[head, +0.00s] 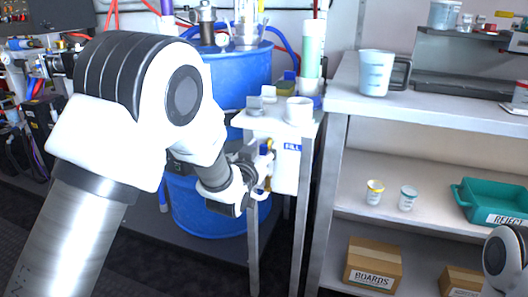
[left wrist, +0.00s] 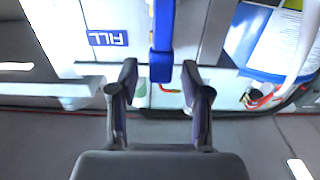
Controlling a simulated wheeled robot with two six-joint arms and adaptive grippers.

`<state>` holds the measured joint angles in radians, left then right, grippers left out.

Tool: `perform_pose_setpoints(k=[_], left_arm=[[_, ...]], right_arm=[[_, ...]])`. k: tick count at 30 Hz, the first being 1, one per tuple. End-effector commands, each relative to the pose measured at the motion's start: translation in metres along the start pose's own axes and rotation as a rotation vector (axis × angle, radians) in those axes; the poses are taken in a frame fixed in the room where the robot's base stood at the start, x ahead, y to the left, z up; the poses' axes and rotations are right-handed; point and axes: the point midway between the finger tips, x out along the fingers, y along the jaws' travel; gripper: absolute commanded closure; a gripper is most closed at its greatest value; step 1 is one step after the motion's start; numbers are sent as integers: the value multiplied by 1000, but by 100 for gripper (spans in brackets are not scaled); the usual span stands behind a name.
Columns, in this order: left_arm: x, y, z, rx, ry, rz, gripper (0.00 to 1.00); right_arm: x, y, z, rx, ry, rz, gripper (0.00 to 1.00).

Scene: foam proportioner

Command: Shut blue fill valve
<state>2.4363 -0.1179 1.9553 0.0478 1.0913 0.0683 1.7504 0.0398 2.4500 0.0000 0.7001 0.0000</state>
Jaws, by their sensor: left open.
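The blue fill valve handle (left wrist: 162,38) is a long blue bar in the left wrist view, hanging down from the top edge to between my left fingertips. My left gripper (left wrist: 160,76) is open, one finger on each side of the bar's lower end, with gaps showing on both sides. In the head view my left gripper (head: 262,176) is at the front of a small white stand, just left of the blue FILL label (head: 293,147). My own wrist and fingers hide most of the valve there. My right gripper is out of view.
A large blue drum (head: 230,75) stands behind my left arm. The white stand (head: 272,126) carries a white cup (head: 299,110) and small parts. To the right, a shelf unit (head: 430,112) holds a clear jug (head: 376,73), a green reject bin (head: 490,198) and cardboard boxes (head: 373,264).

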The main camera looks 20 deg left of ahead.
Motion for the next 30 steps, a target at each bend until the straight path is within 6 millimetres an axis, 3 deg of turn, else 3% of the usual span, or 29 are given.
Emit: perform_pose_setpoints(k=[3, 9, 10, 14, 30], left_arm=[[10, 0, 0, 1, 1, 0, 52], [11, 0, 0, 1, -1, 0, 52], [11, 0, 0, 1, -1, 0, 56], [11, 0, 0, 1, -1, 0, 100], [11, -6, 0, -69, -2, 0, 100]], right_arm=[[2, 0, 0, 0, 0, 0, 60], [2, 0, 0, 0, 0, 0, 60], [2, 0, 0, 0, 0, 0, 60], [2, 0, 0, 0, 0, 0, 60], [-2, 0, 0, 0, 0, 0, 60]])
